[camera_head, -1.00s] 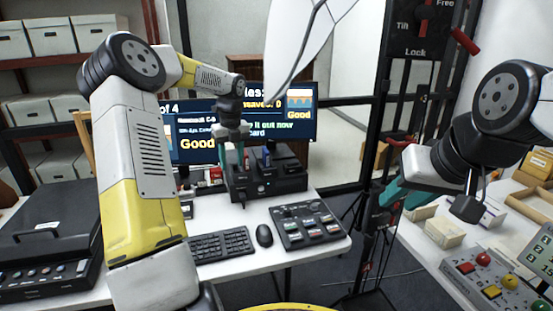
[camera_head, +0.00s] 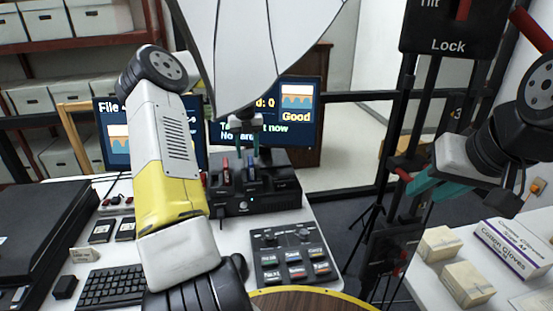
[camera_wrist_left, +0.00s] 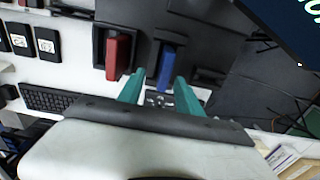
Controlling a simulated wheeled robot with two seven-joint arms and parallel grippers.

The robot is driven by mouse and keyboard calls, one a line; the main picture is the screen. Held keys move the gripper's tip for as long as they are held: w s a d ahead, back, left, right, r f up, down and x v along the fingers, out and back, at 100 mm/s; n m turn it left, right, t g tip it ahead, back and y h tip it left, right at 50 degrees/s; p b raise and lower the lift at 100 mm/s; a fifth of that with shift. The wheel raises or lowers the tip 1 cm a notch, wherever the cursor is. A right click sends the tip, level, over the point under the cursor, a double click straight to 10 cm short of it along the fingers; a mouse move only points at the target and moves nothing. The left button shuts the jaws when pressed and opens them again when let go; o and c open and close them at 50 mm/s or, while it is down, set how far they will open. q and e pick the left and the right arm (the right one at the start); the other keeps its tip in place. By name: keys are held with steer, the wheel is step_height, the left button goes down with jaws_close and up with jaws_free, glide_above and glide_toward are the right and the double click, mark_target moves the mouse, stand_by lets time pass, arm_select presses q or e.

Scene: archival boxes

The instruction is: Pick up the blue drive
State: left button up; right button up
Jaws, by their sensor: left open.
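The blue drive (camera_head: 251,161) stands upright in a slot of the black dock (camera_head: 262,203) on the white desk, with a red drive (camera_head: 226,172) in the slot to its left. In the left wrist view the blue drive (camera_wrist_left: 168,62) shows ahead, just past the fingertips and roughly between them. My left gripper (camera_head: 248,146) is open and empty over the dock, its teal fingers apart; I cannot tell whether they touch the drive. My right gripper (camera_head: 430,190) hangs at the right, away from the dock; its jaw opening is unclear.
A monitor (camera_head: 300,112) stands behind the dock. A button panel (camera_head: 292,262) and a keyboard (camera_head: 112,287) lie in front. Black cartridges (camera_head: 102,231) lie at the left. Small cartons (camera_head: 467,284) and a glove box (camera_head: 513,248) are on the right table. A white panel hangs above the dock.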

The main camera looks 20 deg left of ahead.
mark_target(251, 168)
arm_select(q)
steer(key=shift+w+d+f, duration=0.15)
steer(key=shift+w, duration=0.25)
steer(key=shift+w+d+f, duration=0.1)
steer(key=shift+w+f, duration=0.05)
steer(key=shift+f, duration=0.2)
step_height(251, 168, down, 7)
steer(key=shift+d+r, duration=0.1)
steer(key=shift+s, duration=0.2)
jaws_close()
